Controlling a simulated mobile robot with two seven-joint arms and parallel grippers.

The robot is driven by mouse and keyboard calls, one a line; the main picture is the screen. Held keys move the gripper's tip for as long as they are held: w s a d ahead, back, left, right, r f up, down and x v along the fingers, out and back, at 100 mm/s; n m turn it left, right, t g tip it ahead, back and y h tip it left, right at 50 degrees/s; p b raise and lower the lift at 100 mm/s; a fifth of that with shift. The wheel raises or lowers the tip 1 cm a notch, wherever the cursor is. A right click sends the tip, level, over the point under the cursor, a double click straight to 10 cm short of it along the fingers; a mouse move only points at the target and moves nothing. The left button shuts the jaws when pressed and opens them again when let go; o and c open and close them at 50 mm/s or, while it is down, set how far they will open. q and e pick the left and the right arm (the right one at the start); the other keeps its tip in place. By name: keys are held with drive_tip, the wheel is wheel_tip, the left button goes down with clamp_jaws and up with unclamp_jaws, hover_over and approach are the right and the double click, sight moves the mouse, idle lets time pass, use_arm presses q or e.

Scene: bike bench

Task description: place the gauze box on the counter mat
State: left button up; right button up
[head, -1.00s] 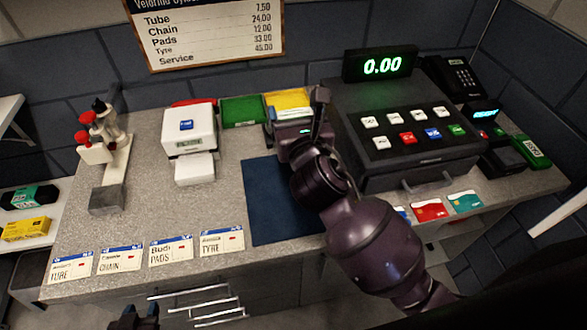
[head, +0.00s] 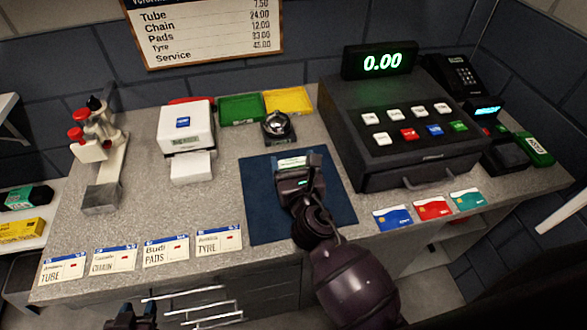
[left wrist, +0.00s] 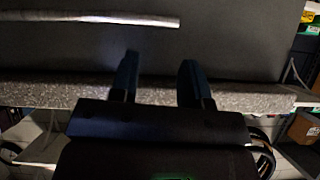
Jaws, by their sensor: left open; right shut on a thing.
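The dark blue counter mat (head: 266,222) lies on the counter in front of the bell. My right gripper (head: 295,172) is over the far part of the mat, shut on the gauze box (head: 291,162). Only a pale, greenish edge of the box shows past the gripper, which hides the rest. I cannot tell whether the box touches the mat. My left gripper (head: 132,318) is low at the front, below the counter edge. Its two fingers show apart and empty in the left wrist view (left wrist: 157,80).
A silver bell (head: 278,126) stands just behind the mat. The cash register (head: 410,135) is to the right, with several cards along the front. The mat's near left part is clear.

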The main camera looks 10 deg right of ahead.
drive_tip(key=shift+f, duration=0.45)
drive_tip(key=shift+f, duration=0.15)
drive_tip(key=o, duration=0.9)
drive_tip(key=shift+o, duration=0.2)
